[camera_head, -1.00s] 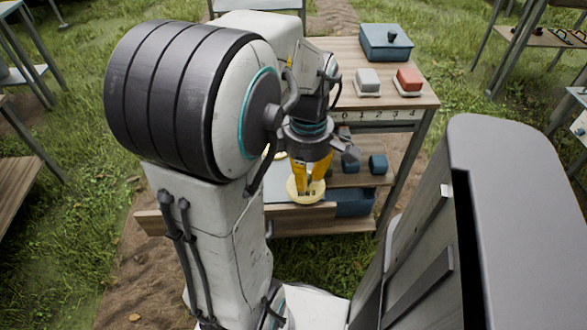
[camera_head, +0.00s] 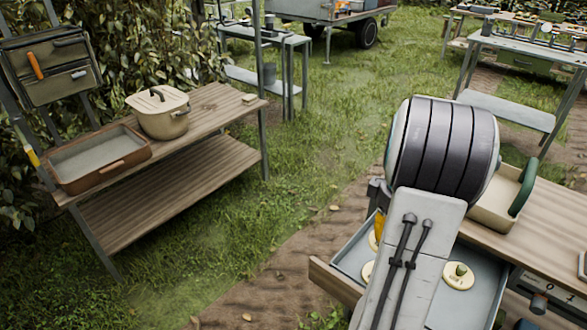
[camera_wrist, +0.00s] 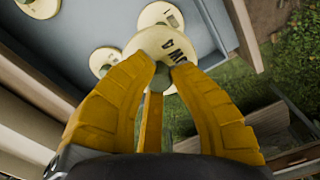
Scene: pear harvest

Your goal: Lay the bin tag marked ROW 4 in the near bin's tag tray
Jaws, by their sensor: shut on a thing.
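My gripper (camera_wrist: 160,85) shows in the wrist view with its yellow fingers shut on a round cream tag (camera_wrist: 163,42). Dark upside-down lettering on the tag is partly covered by a finger; it seems to be ROW 4. The tag is held over an open grey-blue drawer (camera_head: 482,306). Other round cream tags lie in the drawer, one (camera_head: 458,276) with a greenish knob. In the head view my arm hides most of the gripper. I cannot tell which thing is the near bin's tag tray.
At left, a wooden bench (camera_head: 215,107) holds a shallow brown tray (camera_head: 97,183) and a lidded beige pot (camera_head: 160,112). A tan box (camera_head: 494,213) with a dark green part stands on the counter at right. Grass and a dirt path lie open between the bench and the drawer.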

